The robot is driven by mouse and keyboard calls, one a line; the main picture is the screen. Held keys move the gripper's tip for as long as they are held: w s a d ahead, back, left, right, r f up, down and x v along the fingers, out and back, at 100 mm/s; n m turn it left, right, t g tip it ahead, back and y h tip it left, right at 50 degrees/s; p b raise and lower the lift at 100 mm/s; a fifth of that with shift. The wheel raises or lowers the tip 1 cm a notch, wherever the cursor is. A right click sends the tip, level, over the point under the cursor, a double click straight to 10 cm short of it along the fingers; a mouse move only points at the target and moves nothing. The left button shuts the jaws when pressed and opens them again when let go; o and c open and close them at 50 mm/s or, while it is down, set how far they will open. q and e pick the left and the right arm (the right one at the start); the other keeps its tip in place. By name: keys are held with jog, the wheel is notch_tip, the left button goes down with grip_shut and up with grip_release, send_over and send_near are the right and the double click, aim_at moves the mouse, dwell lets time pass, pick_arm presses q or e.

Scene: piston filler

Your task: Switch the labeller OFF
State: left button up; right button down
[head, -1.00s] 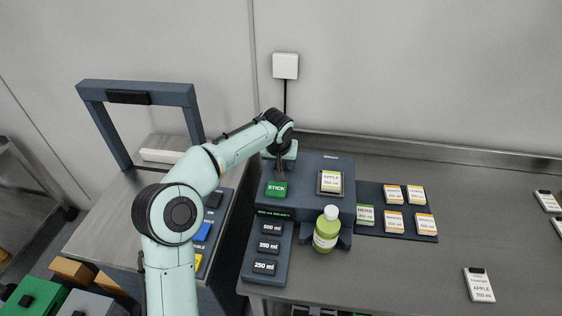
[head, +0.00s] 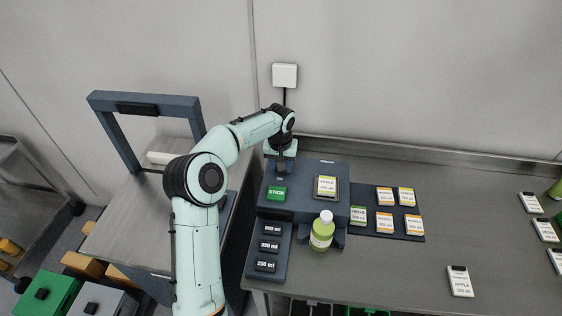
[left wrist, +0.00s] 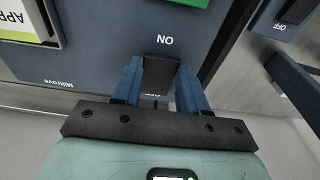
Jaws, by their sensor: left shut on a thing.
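The labeller (head: 305,200) is a dark blue box on the steel bench, with a green STICK button (head: 277,193) and an APPLE label (head: 327,186) on its top. Its black switch lever (left wrist: 160,72) is between my left gripper's blue fingers (left wrist: 158,68) in the left wrist view. The ON mark shows clear of the lever; the OFF mark, nearer my palm, is partly hidden. My left gripper (head: 281,167) is shut on the lever at the labeller's back left; its fingers are small in the head view. My right gripper is not in view.
A green bottle (head: 322,231) stands at the labeller's front. A pad (head: 267,252) with several volume buttons is at the front left. A label tray (head: 416,236) lies to the right. A dark frame (head: 150,106) stands left of my arm. The bench right of the tray is mostly clear.

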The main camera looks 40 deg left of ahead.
pick_arm(q)
jog(key=o, duration=1.1)
jog(key=shift+c, duration=0.2)
notch_tip(320, 180, up, 13)
jog(key=s, duration=0.1)
jog(key=shift+s+d+r, duration=0.15)
jog(key=shift+s+d, duration=0.15)
jog(key=shift+d, duration=0.1)
